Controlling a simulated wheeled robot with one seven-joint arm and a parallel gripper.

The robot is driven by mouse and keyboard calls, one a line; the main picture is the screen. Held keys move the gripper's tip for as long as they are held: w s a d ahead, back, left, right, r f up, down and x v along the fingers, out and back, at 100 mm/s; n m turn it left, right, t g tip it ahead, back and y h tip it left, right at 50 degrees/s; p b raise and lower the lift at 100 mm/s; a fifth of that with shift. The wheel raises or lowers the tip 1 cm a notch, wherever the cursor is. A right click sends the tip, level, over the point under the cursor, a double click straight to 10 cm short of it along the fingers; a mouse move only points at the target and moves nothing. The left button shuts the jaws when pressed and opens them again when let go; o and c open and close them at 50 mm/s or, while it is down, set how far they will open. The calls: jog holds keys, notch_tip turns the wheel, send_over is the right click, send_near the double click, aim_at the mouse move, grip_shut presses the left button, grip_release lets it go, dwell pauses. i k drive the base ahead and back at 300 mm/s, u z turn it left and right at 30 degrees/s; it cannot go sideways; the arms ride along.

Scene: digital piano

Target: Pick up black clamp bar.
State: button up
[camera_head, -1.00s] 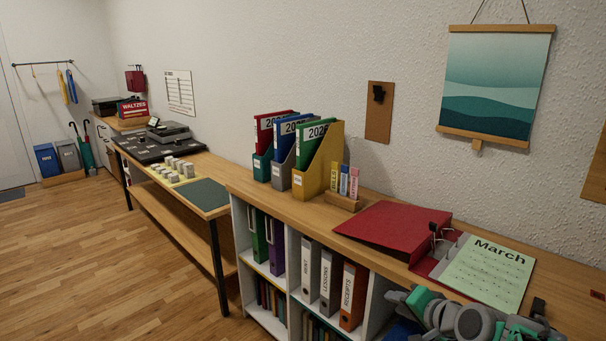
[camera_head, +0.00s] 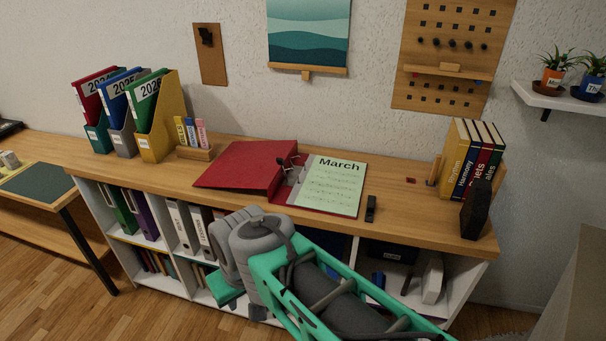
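A small black bar-like piece (camera_head: 370,209) stands on the wooden shelf top, just right of the sheet marked March; I take it for the black clamp bar. It looks free of other things around it. My grey and green arm is folded in front of the shelf, below and left of the bar. My gripper's fingers cannot be made out in this view.
An open red binder (camera_head: 243,166) holds the March sheet (camera_head: 331,184) left of the bar. At the right end stand several books (camera_head: 463,160) and a dark wedge-shaped block (camera_head: 476,212). The shelf top (camera_head: 408,214) between bar and block is mostly clear.

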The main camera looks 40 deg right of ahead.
aim_at(371, 199)
jog(key=z, duration=1.6)
